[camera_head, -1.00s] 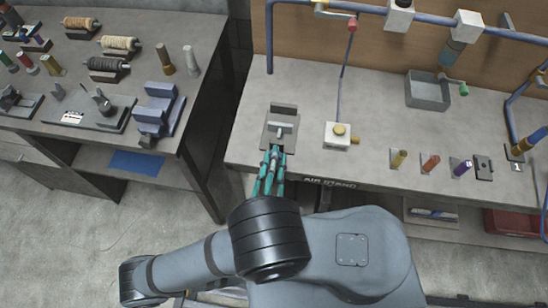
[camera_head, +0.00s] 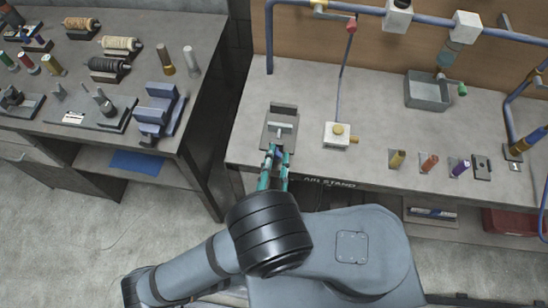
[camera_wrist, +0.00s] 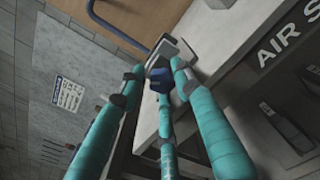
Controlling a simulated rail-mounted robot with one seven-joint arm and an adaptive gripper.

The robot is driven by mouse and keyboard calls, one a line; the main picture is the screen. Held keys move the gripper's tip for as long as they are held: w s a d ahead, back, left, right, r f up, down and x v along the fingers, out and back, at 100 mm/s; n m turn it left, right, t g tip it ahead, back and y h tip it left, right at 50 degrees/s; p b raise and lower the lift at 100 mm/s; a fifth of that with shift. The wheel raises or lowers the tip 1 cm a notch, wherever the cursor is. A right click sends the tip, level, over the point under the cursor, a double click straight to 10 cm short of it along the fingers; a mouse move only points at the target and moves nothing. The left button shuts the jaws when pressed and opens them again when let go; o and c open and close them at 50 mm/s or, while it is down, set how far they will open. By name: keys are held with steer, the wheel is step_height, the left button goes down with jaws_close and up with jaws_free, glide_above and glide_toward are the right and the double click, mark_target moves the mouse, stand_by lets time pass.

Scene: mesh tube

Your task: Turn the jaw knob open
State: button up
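A grey vise-like fixture (camera_head: 281,122) with a plate and raised blocks stands at the front left of the air stand bench. A dark blue knob (camera_wrist: 158,76) is at its front edge in the wrist view; only a little blue shows in the head view. My gripper (camera_head: 278,156) has teal fingers and points at the fixture's front. In the wrist view, my gripper (camera_wrist: 156,74) has its outer fingertips on either side of the knob, spread apart, with the third finger below it. Whether any fingertip touches the knob is unclear.
The bench (camera_head: 240,151) has a front edge beneath my fingers. A white block with a yellow knob (camera_head: 338,133) stands to the right. Several coloured cylinders are farther right. A second table (camera_head: 60,140) with spools is on the left, across a gap.

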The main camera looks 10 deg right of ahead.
steer(key=v, duration=1.2)
